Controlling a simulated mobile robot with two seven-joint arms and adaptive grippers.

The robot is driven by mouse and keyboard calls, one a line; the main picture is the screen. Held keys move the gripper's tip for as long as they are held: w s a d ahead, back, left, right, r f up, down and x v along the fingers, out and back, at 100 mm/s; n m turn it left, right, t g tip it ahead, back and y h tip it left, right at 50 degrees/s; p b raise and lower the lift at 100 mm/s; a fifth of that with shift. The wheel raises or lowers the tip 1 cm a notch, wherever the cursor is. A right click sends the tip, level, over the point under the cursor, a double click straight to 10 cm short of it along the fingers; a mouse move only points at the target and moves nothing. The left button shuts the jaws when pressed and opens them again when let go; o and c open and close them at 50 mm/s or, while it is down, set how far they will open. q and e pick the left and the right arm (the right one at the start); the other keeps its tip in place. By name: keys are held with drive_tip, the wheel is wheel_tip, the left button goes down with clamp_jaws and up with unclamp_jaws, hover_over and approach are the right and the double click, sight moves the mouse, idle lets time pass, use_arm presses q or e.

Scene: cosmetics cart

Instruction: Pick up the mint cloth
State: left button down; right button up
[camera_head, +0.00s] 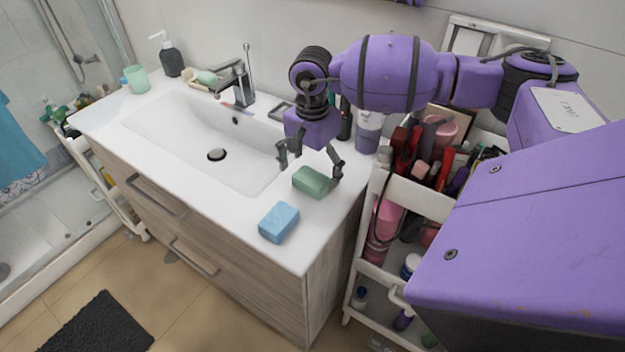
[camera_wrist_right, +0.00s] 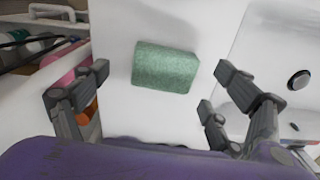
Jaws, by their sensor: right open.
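The mint cloth (camera_head: 312,181) is a small green folded block on the white counter, near its right end. It also shows in the right wrist view (camera_wrist_right: 165,67), lying flat ahead of the fingers. My right gripper (camera_head: 312,166) is open above and just behind the cloth, with its fingers spread to either side in the wrist view (camera_wrist_right: 160,90). No contact with the cloth shows. A blue cloth (camera_head: 279,222) lies apart from it, nearer the front edge. My left gripper is not in view.
The sink basin (camera_head: 180,140) lies left of the cloth. A white cart (camera_head: 418,196) full of cosmetics stands against the counter's right side. A purple-and-white bottle (camera_head: 368,133) and a dark bottle stand behind my right gripper. The counter around both cloths is clear.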

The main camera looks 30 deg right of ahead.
sight(311, 176)
drive_tip(key=f, duration=0.2)
drive_tip(key=shift+w+d+f, duration=0.1)
drive_tip(key=shift+w+f, duration=0.25)
drive_tip(key=shift+f, duration=0.45)
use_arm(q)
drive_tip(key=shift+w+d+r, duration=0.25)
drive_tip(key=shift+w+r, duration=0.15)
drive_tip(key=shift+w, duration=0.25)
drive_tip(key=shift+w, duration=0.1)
use_arm(e)
drive_tip(key=shift+s, duration=0.1)
drive_tip(key=c, duration=1.1)
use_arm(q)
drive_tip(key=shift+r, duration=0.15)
use_arm(e)
drive_tip(key=shift+c, duration=0.2)
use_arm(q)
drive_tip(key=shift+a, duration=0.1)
use_arm(e)
drive_tip(key=shift+r, duration=0.1)
